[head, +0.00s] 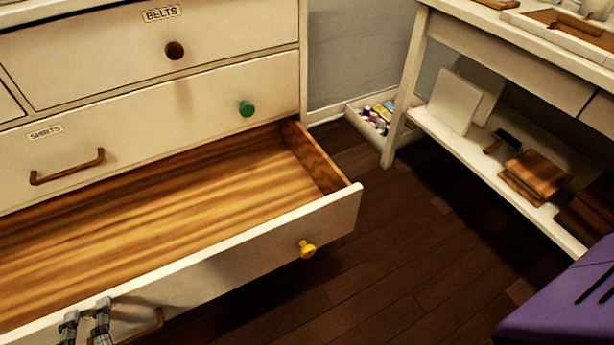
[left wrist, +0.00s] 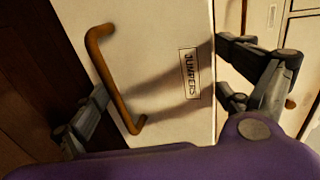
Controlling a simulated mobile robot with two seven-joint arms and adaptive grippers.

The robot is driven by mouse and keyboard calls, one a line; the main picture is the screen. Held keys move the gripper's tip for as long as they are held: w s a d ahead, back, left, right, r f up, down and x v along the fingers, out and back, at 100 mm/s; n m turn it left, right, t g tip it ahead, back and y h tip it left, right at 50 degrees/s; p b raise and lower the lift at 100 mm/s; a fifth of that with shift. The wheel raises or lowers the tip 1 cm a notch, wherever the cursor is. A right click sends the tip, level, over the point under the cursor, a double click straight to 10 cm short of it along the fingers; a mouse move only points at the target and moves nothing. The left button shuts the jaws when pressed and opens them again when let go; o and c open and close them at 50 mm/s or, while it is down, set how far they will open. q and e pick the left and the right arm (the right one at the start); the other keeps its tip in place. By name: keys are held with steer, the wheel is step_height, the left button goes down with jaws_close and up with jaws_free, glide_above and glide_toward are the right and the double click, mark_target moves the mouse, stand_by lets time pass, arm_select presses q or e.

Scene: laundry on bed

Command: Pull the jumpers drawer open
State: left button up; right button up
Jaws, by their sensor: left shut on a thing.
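The jumpers drawer (head: 335,210) is the lowest one in the head view. It stands well out from the white dresser, and the visible part of its wooden inside is empty. Its front has a yellow knob (head: 307,249) at the right and a bronze bar handle (head: 145,328) at lower left. In the left wrist view, the handle (left wrist: 105,75) and the JUMPERS label (left wrist: 191,74) show. My right gripper is out of view.
Above are the closed shirts drawer (head: 200,110) with a green knob and the belts drawer (head: 100,50). A white table (head: 400,80) with a low shelf stands at right, a small box of items (head: 350,115) beside its leg. Dark floor (head: 400,250) is clear between.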

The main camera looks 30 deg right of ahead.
arm_select(q)
steer(key=shift+s+r, duration=0.45)
steer(key=shift+r, duration=0.3)
steer(key=c, duration=0.4)
steer(key=shift+s+r, duration=0.1)
steer(key=shift+s, duration=0.3)
steer(key=shift+s+r, duration=0.15)
steer(key=shift+s, duration=0.25)
steer(key=c, duration=0.7)
steer(key=shift+s, duration=0.4)
steer(key=shift+c, duration=0.4)
steer(key=v, duration=0.3)
steer(key=f+v, duration=0.1)
steer(key=v, duration=0.1)
steer(key=shift+s, duration=0.4)
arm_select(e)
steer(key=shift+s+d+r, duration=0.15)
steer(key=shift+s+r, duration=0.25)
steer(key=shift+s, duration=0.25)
arm_select(q)
steer(key=shift+p, duration=0.3)
